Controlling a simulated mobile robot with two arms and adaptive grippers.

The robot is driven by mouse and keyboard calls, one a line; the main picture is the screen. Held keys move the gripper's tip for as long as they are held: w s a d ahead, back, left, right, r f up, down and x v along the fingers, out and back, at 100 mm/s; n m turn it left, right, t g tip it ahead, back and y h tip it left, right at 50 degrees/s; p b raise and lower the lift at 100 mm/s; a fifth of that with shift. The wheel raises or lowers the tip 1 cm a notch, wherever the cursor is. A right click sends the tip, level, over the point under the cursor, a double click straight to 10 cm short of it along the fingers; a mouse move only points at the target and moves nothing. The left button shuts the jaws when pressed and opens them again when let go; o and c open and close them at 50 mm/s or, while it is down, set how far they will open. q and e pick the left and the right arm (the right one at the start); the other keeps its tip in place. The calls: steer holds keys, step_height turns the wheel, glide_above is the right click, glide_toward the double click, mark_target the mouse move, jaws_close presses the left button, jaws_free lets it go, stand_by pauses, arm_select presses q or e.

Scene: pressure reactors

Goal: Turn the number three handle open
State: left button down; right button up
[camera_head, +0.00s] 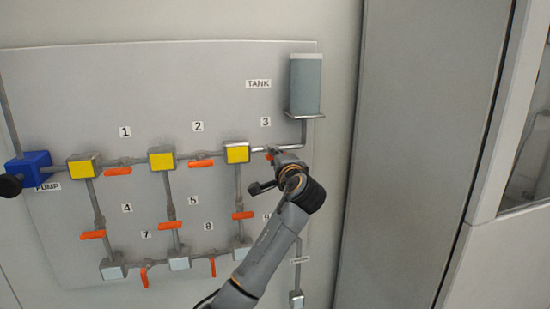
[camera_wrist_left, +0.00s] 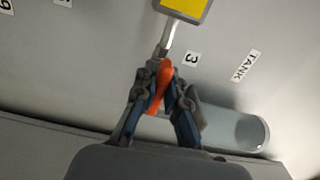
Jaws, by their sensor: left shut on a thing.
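The number three handle is orange and sits on the top pipe below the "3" label (camera_head: 265,121), between a yellow box (camera_head: 237,153) and the tank (camera_head: 306,85). In the head view my left gripper (camera_head: 272,156) covers most of it. In the left wrist view the orange handle (camera_wrist_left: 160,88) lies between the two fingers of my left gripper (camera_wrist_left: 162,98), which is shut on it. The pipe (camera_wrist_left: 169,38) runs from the handle up to the yellow box (camera_wrist_left: 185,6). My right gripper is not in view.
Other orange handles, such as those under label 1 (camera_head: 117,171) and label 2 (camera_head: 200,163), sit on pipes to the left. A blue pump (camera_head: 28,168) is at the far left. A grey cabinet (camera_head: 420,150) stands right of the panel.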

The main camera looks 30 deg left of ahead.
arm_select(q)
steer(key=shift+f, duration=0.1)
steer(key=c, duration=1.4)
jaws_free()
steer(key=v, duration=1.2)
steer(key=shift+s, duration=0.1)
